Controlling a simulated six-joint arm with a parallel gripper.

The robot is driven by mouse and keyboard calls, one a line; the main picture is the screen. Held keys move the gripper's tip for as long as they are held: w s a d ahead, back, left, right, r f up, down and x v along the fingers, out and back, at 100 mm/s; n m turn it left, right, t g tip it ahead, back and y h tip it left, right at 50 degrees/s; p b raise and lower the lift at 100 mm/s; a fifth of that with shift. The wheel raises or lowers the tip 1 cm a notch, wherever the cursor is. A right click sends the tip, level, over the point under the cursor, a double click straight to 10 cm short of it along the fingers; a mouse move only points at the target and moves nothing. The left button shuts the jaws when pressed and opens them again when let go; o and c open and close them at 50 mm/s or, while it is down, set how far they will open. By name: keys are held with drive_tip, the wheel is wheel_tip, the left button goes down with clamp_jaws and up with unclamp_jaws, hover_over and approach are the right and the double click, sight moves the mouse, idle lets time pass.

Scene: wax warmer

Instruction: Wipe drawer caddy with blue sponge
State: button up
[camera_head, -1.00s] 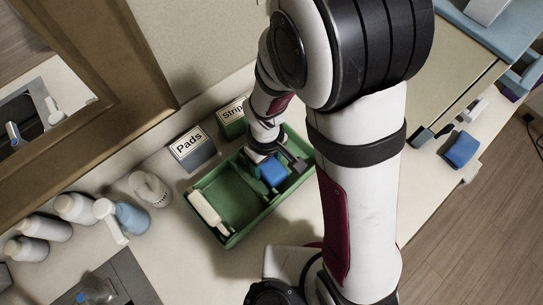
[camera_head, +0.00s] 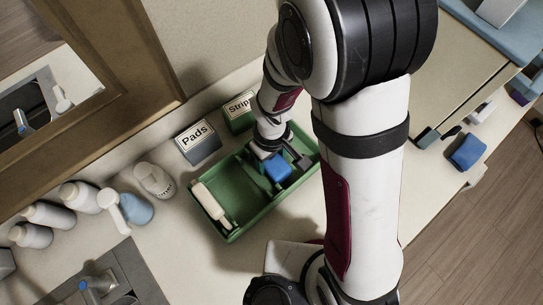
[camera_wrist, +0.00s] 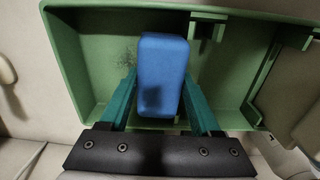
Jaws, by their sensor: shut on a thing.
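A green drawer caddy (camera_head: 237,232) with dividers lies on the pale counter in front of the Pads and Strips boxes. My gripper (camera_head: 281,167) is over the caddy's right part and is shut on a blue sponge (camera_head: 277,169). In the wrist view the sponge (camera_wrist: 163,75) sits between the two teal fingers (camera_wrist: 160,92), above or on the caddy floor; contact is not clear. A dark speckled smudge (camera_wrist: 125,58) shows on the caddy (camera_wrist: 100,110) floor, left of the sponge.
The Pads box (camera_head: 198,142) and the Strips box (camera_head: 239,112) stand behind the caddy. Several bottles, one a blue pump bottle (camera_head: 134,208), stand at left. A second blue block (camera_head: 467,152) lies far right.

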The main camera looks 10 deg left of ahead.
sight(297, 148)
drive_tip(key=shift+f, duration=0.25)
drive_tip(key=shift+w+d, duration=1.45)
drive_tip(key=shift+w, duration=0.15)
drive_tip(key=shift+f, duration=0.4)
drive_tip(key=shift+w+d, duration=1.45)
drive_tip(key=shift+w, duration=0.1)
drive_tip(key=shift+s+a, duration=1.45)
drive_tip(key=shift+s, duration=0.15)
